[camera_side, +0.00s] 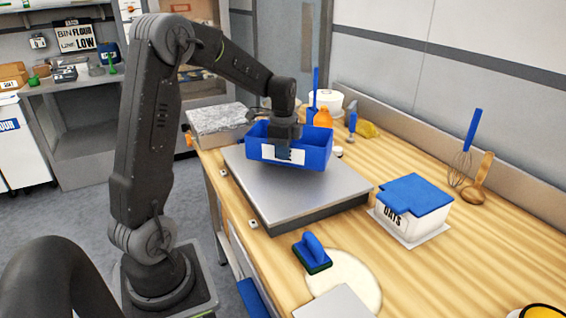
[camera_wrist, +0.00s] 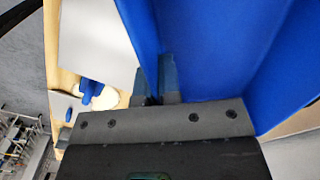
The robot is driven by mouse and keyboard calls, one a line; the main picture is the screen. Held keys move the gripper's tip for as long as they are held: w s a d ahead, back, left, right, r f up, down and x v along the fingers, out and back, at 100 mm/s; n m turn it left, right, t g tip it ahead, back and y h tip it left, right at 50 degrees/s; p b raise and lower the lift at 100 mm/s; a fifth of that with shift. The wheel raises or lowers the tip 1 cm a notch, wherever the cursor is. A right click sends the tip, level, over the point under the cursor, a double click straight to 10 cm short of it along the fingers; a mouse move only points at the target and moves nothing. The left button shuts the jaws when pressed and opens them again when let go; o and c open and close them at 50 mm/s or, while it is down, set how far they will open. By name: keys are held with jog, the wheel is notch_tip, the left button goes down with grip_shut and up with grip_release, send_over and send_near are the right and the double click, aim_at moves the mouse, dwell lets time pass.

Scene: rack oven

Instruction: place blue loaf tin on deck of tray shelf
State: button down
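The blue loaf tin (camera_side: 318,157) has a white label and sits roughly level over the back part of a flat grey metal deck (camera_side: 285,195), which I take for the tray shelf. I cannot tell whether its base touches the deck. My gripper (camera_side: 284,149) comes down from above onto the tin's near long wall, one finger outside over the label. In the wrist view, my fingers (camera_wrist: 153,90) close on the wall of the tin (camera_wrist: 225,50), which fills the upper right. The inner finger's grip is partly hidden in the side view.
A blue-handled scraper or brush (camera_side: 312,252) lies in front. Bottles and utensils stand behind the tin. The deck's front half is clear.

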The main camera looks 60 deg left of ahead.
aim_at(283, 164)
jog(key=shift+f, duration=1.75)
jog(key=shift+f, duration=0.2)
jog(key=c, duration=1.3)
grip_release()
notch_tip(283, 164, up, 12)
jog(key=shift+f, duration=0.15)
jog(key=s+d+r+n+t, duration=0.15)
jog(key=s+d, duration=0.25)
jog(key=d, duration=0.4)
jog(key=s+d+r+n+t, duration=0.1)
jog(key=s+d+r+n, duration=0.2)
jog(key=d, duration=0.4)
jog(key=s+d+f+n+t, duration=0.1)
jog(key=s+d, duration=0.1)
jog(key=s, duration=0.1)
jog(key=s+d+n+t, duration=0.1)
jog(key=s+d+n, duration=0.1)
jog(key=s+d, duration=0.1)
jog(key=s+d+f+n+t, duration=0.1)
jog(key=s+d, duration=0.2)
jog(key=shift+s+d+f+n, duration=0.15)
jog(key=shift+f+n, duration=0.1)
jog(key=shift+f, duration=0.1)
